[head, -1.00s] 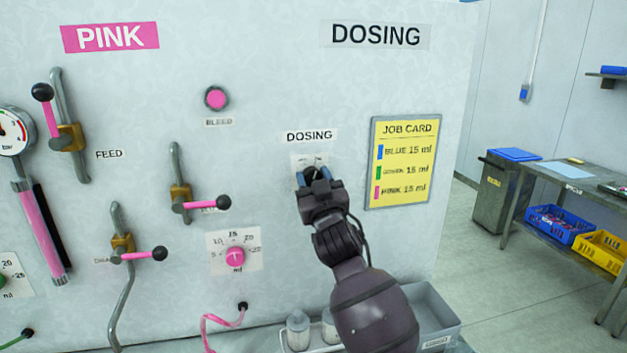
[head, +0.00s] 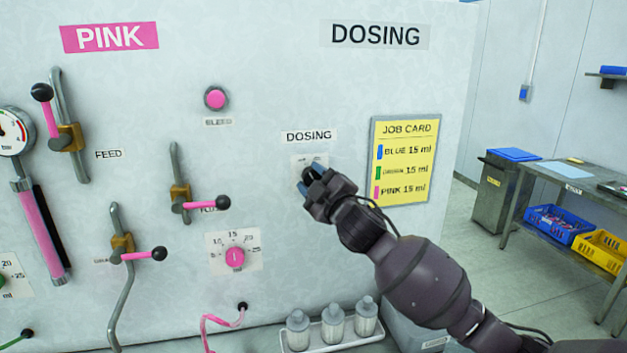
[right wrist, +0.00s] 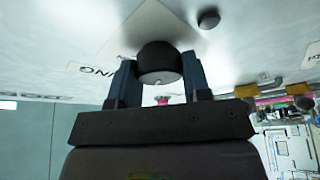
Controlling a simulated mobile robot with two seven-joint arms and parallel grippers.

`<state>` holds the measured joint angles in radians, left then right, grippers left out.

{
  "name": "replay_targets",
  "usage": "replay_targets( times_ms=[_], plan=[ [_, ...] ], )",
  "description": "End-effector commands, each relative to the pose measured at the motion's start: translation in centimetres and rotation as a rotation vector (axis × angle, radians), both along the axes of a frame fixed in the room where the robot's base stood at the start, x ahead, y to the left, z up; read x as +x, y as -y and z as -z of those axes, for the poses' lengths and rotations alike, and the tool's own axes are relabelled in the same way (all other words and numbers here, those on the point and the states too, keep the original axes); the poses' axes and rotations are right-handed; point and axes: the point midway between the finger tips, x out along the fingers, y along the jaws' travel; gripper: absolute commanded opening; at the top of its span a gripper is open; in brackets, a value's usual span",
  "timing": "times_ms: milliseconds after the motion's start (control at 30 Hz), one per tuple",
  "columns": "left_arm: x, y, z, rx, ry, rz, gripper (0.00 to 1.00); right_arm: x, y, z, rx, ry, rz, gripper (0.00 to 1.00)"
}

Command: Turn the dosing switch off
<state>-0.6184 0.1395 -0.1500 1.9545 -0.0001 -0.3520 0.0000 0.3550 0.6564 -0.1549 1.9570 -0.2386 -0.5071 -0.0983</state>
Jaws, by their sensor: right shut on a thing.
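The dosing switch is a black round knob on a white plate (head: 299,162) under the small DOSING label on the white panel. My right gripper (head: 312,178) is at the switch and covers most of it in the head view. In the right wrist view the black knob (right wrist: 158,62) sits between the two blue-grey fingers of my right gripper (right wrist: 160,82), which is shut on it. A white line shows on the knob's face. The switch markings are mostly hidden or too small to read. My left gripper is not in view.
A yellow job card (head: 404,160) hangs right of the switch. Left are a pink dial (head: 235,257), a bleed button (head: 215,98) and several valve handles. Several bottles (head: 334,325) stand on a tray below. A bench (head: 540,180) with bins is at right.

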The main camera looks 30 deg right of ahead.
Motion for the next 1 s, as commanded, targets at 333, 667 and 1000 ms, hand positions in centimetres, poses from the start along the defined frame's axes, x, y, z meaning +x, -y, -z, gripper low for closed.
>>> replay_targets(
  times_ms=[333, 667, 1000],
  plan=[
    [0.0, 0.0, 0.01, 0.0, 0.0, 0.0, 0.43, -0.01, -0.02, 0.1, -0.059, -0.017, 0.0, 0.2],
    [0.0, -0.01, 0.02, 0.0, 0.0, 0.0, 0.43, -0.01, -0.03, 0.09, -0.061, -0.017, -0.001, 0.2],
    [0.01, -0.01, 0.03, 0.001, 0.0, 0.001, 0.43, 0.0, -0.01, 0.03, -0.059, -0.016, 0.0, 0.7]
  ],
)
